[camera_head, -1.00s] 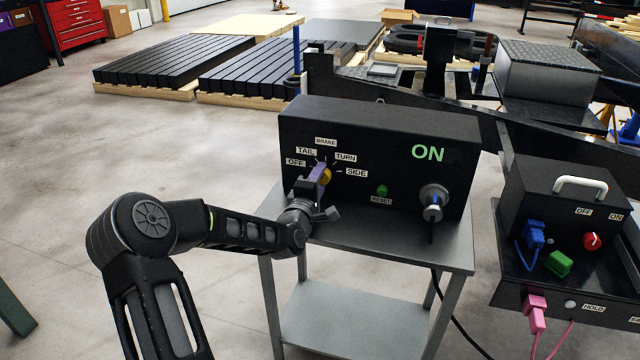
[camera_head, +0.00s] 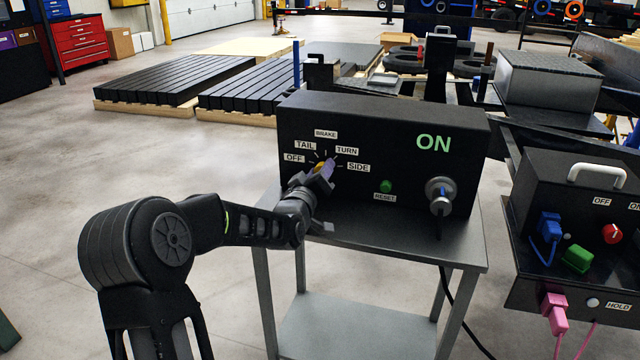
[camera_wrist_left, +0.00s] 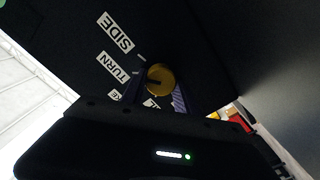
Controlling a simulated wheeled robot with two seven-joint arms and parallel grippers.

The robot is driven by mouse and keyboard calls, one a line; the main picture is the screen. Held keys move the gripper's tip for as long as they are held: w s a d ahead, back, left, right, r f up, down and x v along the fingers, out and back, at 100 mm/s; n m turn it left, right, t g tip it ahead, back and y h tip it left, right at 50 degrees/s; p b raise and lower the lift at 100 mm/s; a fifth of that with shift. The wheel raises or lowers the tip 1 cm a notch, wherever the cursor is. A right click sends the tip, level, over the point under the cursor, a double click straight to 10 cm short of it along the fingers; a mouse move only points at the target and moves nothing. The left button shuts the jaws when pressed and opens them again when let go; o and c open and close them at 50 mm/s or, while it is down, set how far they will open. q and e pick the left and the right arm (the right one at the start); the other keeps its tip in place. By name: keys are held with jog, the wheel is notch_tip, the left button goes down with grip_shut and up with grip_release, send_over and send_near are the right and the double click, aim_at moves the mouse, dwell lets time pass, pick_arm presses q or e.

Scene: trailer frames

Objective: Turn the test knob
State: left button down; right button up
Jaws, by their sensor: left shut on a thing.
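The test knob is yellow (camera_head: 319,167) and sits on the front of a black test box (camera_head: 385,125). Labels OFF, TAIL, BRAKE, TURN and SIDE fan around it. My left gripper (camera_head: 324,172) is shut on the knob, its purple finger pads tilted up and right, roughly toward TURN. In the left wrist view the round yellow knob (camera_wrist_left: 160,79) shows between the two purple pads, with SIDE and TURN beside it. The gripper hides most of the knob in the head view, so its exact pointing cannot be told. My right gripper is not in view.
The box stands on a grey metal cart (camera_head: 455,250). It also bears a green RESET button (camera_head: 386,186), a lit ON sign (camera_head: 433,143) and a metal plug (camera_head: 440,194). A second black box (camera_head: 575,190) with coloured plugs stands at right. Floor at left is open.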

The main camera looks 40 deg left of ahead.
pick_arm(q)
jog(key=m+b, duration=0.2)
jog(key=m, duration=0.1)
jog(key=shift+d+f, duration=0.1)
jog(key=shift+f, duration=0.15)
jog(key=shift+r+m+b, duration=0.15)
jog(key=shift+m+b, duration=1.05)
jog(key=shift+m, duration=0.2)
jog(key=c, duration=0.9)
grip_release()
jog(key=shift+r, duration=0.1)
jog(key=v, duration=0.7)
jog(key=shift+s+d+p, duration=0.15)
jog(key=shift+s+p, duration=0.15)
jog(key=shift+s, duration=0.1)
